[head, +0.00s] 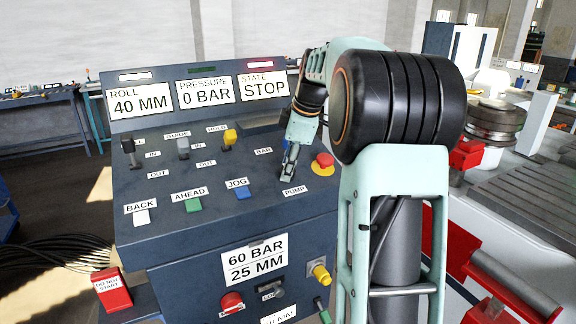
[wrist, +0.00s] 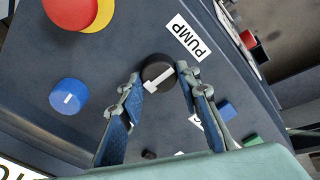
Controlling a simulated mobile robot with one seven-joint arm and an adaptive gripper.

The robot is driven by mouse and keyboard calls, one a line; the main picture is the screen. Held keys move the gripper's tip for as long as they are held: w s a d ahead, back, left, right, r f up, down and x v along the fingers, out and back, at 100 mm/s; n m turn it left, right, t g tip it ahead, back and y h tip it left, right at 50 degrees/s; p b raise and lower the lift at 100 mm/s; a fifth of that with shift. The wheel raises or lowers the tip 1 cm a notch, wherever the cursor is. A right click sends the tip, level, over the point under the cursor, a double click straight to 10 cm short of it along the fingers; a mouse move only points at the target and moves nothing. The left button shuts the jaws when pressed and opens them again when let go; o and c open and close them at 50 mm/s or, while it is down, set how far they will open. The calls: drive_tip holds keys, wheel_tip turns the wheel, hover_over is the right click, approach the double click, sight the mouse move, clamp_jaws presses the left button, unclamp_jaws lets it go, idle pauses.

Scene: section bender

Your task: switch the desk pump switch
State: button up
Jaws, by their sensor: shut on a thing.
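The pump switch (wrist: 158,72) is a round black knob with a white pointer line, beside the PUMP label (wrist: 188,37) in the wrist view. The two blue-padded fingers of my gripper (wrist: 160,77) stand on either side of the knob, shut on it. The pointer line runs slantwise between the fingertips. In the head view my gripper (head: 288,175) reaches down to the desk panel just above the PUMP label (head: 294,190). The knob itself is mostly hidden there behind the fingers.
A red emergency button on a yellow base (head: 323,163) stands close right of my gripper. A blue knob (wrist: 69,96) is also near in the wrist view. Levers (head: 183,148) and the white, green and blue buttons (head: 242,193) lie left. The display reads STOP (head: 264,88) and 0 BAR.

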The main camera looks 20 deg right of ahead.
drive_tip(key=shift+n, duration=0.5)
drive_tip(key=o, duration=1.2)
drive_tip(key=shift+c, duration=0.2)
drive_tip(key=v, duration=1.2)
drive_tip(key=shift+d, duration=0.1)
